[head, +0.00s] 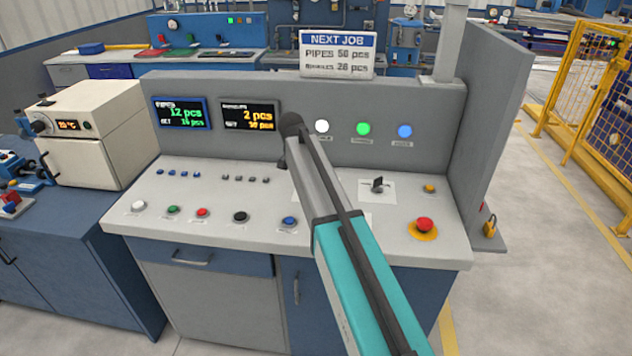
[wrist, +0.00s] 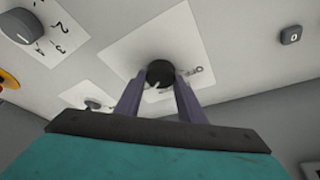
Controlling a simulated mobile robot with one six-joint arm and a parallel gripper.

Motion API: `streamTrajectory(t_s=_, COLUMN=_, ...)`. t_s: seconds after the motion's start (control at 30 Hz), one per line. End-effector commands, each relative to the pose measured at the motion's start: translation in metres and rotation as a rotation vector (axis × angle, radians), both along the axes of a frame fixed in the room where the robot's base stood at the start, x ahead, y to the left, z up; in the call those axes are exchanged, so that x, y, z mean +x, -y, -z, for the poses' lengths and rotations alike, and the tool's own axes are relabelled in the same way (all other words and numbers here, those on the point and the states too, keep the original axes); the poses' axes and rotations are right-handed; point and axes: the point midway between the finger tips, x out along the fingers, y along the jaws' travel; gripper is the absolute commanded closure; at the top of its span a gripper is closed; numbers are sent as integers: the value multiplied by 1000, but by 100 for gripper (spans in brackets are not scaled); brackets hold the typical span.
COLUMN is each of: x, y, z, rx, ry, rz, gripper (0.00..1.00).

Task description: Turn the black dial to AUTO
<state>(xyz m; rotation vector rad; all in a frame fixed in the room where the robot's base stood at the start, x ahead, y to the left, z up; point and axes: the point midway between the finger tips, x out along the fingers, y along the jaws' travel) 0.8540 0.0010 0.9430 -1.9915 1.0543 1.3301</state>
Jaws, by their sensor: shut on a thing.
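The black dial (wrist: 160,72) sits on a white label plate (wrist: 128,47) in the wrist view. My gripper (wrist: 161,80) has one finger on each side of the dial and is shut on it. In the head view my arm hides the dial and my gripper.
A numbered knob (wrist: 22,26) and a small button (wrist: 291,35) flank the dial's plate. Lamps and displays line the back panel.

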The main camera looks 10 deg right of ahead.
Motion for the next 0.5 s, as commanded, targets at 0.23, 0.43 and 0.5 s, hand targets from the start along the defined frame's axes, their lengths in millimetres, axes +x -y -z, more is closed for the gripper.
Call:
streamTrajectory(t_s=0.23, x=0, y=-1, z=0, rx=2, ry=-1, rz=39, gripper=87)
streamTrajectory(t_s=0.43, x=0, y=-1, z=0, rx=2, ry=-1, rz=40, gripper=87)
streamTrajectory(t_s=0.5, x=0, y=-1, z=0, rx=2, ry=-1, rz=40, gripper=87)
